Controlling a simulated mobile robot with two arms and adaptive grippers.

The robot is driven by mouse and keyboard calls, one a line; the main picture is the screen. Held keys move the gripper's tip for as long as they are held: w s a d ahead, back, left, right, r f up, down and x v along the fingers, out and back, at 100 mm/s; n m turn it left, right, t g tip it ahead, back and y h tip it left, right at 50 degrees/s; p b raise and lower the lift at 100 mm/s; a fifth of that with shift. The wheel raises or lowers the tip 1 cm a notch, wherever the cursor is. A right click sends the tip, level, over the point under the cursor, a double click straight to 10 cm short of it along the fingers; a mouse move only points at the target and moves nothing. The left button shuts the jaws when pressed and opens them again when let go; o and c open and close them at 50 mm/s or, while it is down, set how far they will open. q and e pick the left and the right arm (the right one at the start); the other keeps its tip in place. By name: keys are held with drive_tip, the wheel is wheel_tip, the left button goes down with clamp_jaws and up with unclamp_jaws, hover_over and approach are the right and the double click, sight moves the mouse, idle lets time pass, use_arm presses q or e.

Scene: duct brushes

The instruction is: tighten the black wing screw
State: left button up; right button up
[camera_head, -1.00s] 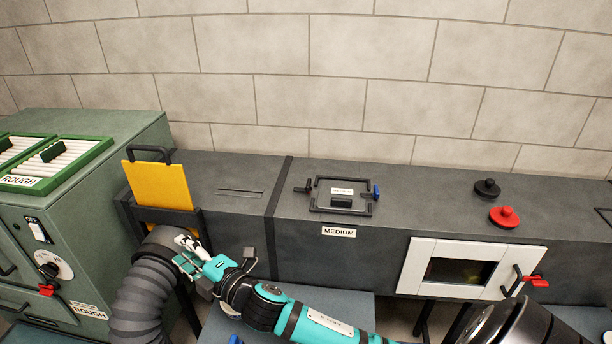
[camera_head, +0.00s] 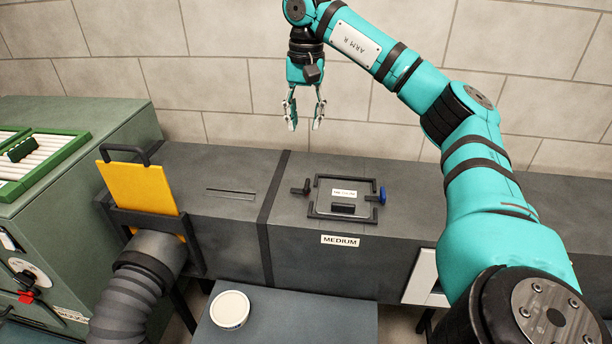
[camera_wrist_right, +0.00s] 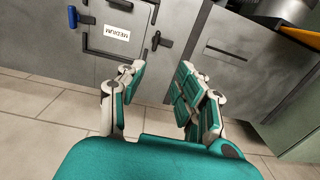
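The black wing screw (camera_head: 302,188) is at the left side of the framed hatch (camera_head: 343,198) on top of the dark duct. It also shows in the right wrist view (camera_wrist_right: 160,41), just beyond the fingers. A blue wing screw (camera_head: 382,195) is at the hatch's right side. My right gripper (camera_head: 304,120) is raised above and behind the hatch in the head view, fingers pointing down. Its fingers are spread with nothing between them, also in the wrist view (camera_wrist_right: 160,85). It does not touch the black wing screw. My left gripper is not in view.
A yellow slide plate (camera_head: 140,187) stands upright in the duct at left, above a grey hose (camera_head: 125,300). A round white container (camera_head: 230,309) sits on the grey table (camera_head: 300,325). My right arm covers the duct's right part. The duct top around the hatch is clear.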

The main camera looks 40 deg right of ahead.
sight(307, 183)
drive_tip(key=f+p, duration=0.1)
drive_tip(key=f, duration=1.5)
drive_tip(key=shift+s+d+p, duration=0.15)
drive_tip(key=shift+s+p, duration=0.05)
drive_tip(key=shift+p, duration=0.15)
drive_tip(key=shift+f, duration=0.5)
clamp_jaws()
